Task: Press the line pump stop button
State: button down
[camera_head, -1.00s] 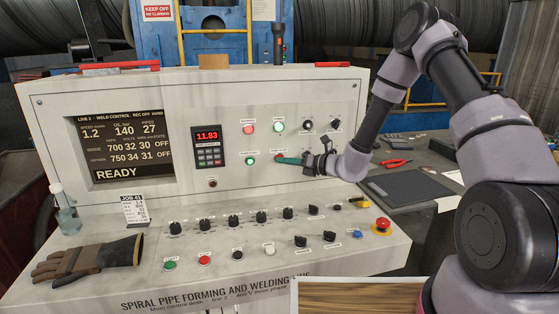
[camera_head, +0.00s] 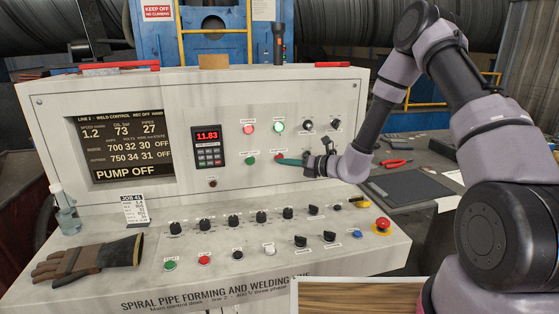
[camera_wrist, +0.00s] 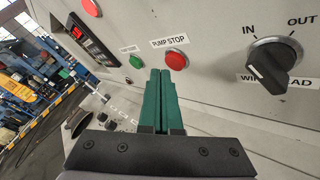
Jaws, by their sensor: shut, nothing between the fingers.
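The pump stop button is a round red button (camera_wrist: 176,59) under a "PUMP STOP" label in the wrist view. In the head view it (camera_head: 278,156) shows at the tip of my gripper, partly hidden. My gripper (camera_wrist: 160,72) has its two green fingers shut together, with nothing between them. In the wrist view the fingertips lie just below and left of the button; whether they touch it I cannot tell. In the head view my gripper (camera_head: 279,161) points left at the panel. The screen (camera_head: 126,146) reads "PUMP OFF" with oil at 73 bar.
A green button (camera_wrist: 136,62) sits left of the stop button. A sloped desk (camera_head: 120,265) with knobs, a glove (camera_head: 88,259) and an emergency stop (camera_head: 382,224) lies below.

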jog(key=shift+s, duration=0.1)
jog(key=shift+s+d, duration=0.25)
jog(key=shift+s, duration=0.55)
jog(key=shift+s+d, duration=0.2)
jog(key=shift+s, duration=0.65)
jog(key=shift+s+d, duration=0.25)
jog(key=shift+s, duration=0.55)
jog(key=s+d+r+n+g+h, duration=0.1)
jog(key=s+d+r+n+g, duration=0.1)
jog(key=s+r+n+g, duration=0.4)
jog(key=s+d+r+n+g+h, duration=0.1)
jog(key=s+d+r+n+g, duration=0.1)
jog(key=s+r+n, duration=0.7)
jog(key=s+d+r+n+t+h, duration=0.2)
jog(key=s+d+r+n+h, duration=0.1)
jog(key=d, duration=0.4)
jog(key=s+d+r+n+t+h, duration=0.2)
jog(key=s+d+r+n+h, duration=0.1)
jog(key=d+r, duration=0.4)
jog(key=s+d+r+n+t+h, duration=0.3)
jog(key=s+d+r+n+h, duration=0.1)
jog(key=d+r+n, duration=0.1)
jog(key=shift+d+n, duration=0.5)
jog(key=shift+d, duration=0.7)
